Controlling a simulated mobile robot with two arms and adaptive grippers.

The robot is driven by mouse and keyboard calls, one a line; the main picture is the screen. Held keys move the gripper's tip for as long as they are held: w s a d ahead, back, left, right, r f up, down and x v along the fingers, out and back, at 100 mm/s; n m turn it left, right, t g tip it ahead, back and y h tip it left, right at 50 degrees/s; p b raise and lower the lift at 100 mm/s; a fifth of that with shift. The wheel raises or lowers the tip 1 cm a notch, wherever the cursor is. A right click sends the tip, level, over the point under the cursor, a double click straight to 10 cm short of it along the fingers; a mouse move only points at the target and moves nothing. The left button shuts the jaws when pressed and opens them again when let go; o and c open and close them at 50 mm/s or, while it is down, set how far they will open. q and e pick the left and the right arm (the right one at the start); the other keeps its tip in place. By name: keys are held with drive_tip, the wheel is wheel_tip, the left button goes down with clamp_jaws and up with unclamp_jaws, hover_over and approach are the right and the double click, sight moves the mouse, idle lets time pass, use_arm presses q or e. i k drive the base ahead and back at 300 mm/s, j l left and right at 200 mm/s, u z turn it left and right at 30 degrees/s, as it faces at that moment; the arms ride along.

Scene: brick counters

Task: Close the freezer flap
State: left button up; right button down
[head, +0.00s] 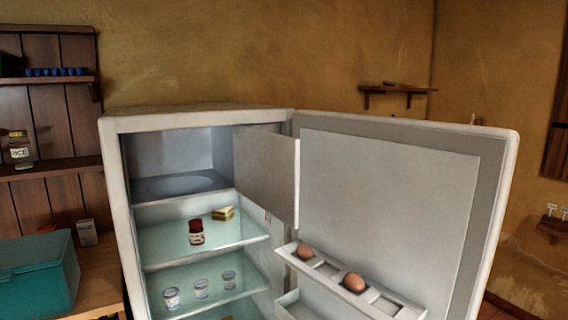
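The white fridge (110,200) stands in the middle of the head view with its large door (390,190) swung open to the right. Inside at the top is the freezer compartment (178,150), and it looks empty. The grey freezer flap (270,175) is open, hinged on the compartment's right side and swung out toward me, close to the fridge door. Neither of my grippers shows in the view.
A red-labelled jar (196,233) and a sandwich-like item (223,213) sit on the upper glass shelf, with several small cups (201,289) below. Eggs (354,283) rest in the door rack (325,270). A teal box (38,275) stands on the left counter.

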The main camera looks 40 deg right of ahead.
sight(266, 164)
drive_tip(key=k+l, duration=0.1)
drive_tip(key=l, duration=0.3)
drive_tip(key=k+l, duration=0.15)
drive_tip(key=l, duration=0.25)
drive_tip(key=k+l, duration=0.1)
drive_tip(key=l, duration=0.25)
drive_tip(key=k+l, duration=0.15)
drive_tip(key=l, duration=0.25)
drive_tip(key=k+l+u, duration=0.1)
drive_tip(key=l, duration=0.3)
drive_tip(key=k+l, duration=0.15)
drive_tip(key=l, duration=0.25)
drive_tip(key=k+l, duration=0.15)
drive_tip(key=l, duration=0.2)
